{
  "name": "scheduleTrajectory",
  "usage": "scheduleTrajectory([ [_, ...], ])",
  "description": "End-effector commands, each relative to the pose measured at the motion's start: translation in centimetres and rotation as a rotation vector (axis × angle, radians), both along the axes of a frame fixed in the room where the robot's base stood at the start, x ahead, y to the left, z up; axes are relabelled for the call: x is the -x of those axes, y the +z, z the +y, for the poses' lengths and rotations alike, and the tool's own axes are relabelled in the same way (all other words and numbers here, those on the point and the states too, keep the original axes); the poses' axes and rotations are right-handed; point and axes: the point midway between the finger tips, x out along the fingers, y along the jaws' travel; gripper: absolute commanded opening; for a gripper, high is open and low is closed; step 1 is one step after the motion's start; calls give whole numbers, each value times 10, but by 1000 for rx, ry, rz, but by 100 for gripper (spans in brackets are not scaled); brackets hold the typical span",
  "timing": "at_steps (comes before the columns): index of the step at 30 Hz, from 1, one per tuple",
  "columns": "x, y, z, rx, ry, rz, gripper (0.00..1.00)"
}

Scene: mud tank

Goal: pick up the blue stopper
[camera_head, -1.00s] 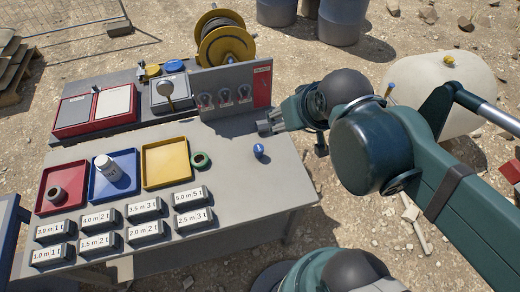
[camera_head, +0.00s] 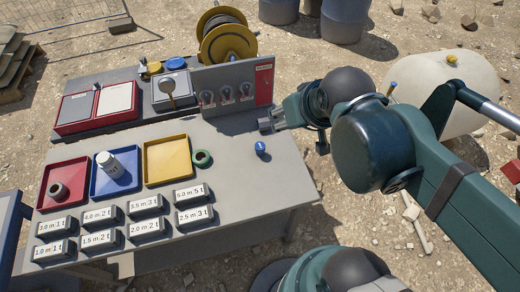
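The blue stopper (camera_head: 260,147) is a small blue piece near the right end of the grey table (camera_head: 240,185). It stands apart from other things, to the right of the green ring (camera_head: 202,158). My gripper (camera_head: 264,125) is at the table's back right edge, just behind the stopper in the picture and not touching it. It is small and seen from the side, so its finger opening cannot be made out. Nothing shows held in it.
Red (camera_head: 44,190), blue (camera_head: 93,185) and yellow (camera_head: 151,178) trays hold the left side; a white bottle (camera_head: 110,164) is in the blue one. Several labelled blocks (camera_head: 145,229) line the front. The table around the stopper is clear.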

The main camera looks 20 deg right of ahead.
Motion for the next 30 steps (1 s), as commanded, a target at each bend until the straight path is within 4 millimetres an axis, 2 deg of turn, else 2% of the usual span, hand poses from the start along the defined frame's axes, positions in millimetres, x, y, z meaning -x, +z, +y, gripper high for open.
scheduleTrajectory([
  [11,-17,-11,2,-87,-126,45,46],
  [30,-72,-62,8,-344,-589,195,46],
])
